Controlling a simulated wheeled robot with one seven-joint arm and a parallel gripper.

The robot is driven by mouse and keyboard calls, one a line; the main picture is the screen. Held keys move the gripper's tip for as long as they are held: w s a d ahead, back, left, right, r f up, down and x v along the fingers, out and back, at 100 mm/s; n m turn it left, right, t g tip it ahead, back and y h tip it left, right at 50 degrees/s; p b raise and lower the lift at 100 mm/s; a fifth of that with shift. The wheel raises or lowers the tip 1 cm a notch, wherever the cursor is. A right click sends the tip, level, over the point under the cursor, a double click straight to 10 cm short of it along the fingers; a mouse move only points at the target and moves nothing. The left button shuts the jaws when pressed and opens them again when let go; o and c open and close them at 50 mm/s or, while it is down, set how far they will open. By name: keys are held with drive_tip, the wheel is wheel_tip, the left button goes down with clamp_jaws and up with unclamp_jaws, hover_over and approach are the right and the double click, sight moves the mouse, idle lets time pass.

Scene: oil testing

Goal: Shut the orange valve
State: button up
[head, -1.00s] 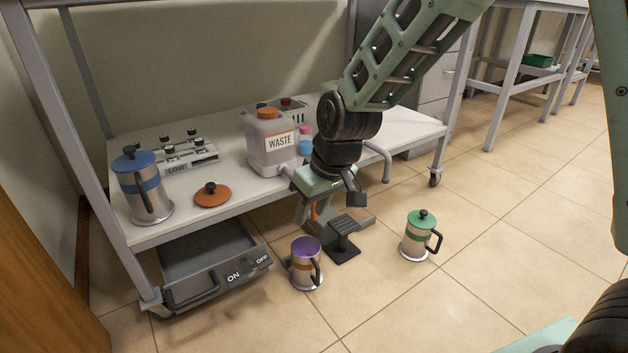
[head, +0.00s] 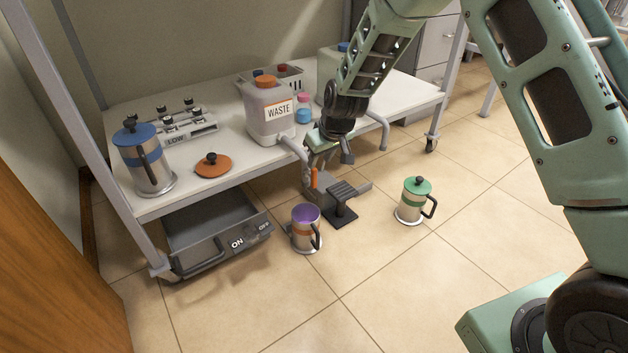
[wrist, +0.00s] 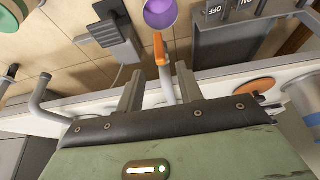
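The orange valve (head: 314,179) is a small lever on the grey spout of the white WASTE jug (head: 270,120), over the shelf's front edge. In the wrist view the orange lever (wrist: 160,50) lies along the spout, just past my fingertips. My gripper (wrist: 159,72) is open, with a finger on each side of the grey spout; I cannot tell whether either touches it. In the head view my gripper (head: 309,178) is at the spout and partly hides it.
A green-lidded mug (head: 414,200) stands to the right. A grey drawer (head: 213,225) with ON and OFF markings juts out at left. The front floor is clear.

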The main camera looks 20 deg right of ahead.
sight(316, 170)
drive_tip(key=b+x, duration=0.3)
drive_tip(key=x, duration=0.5)
clamp_jaws()
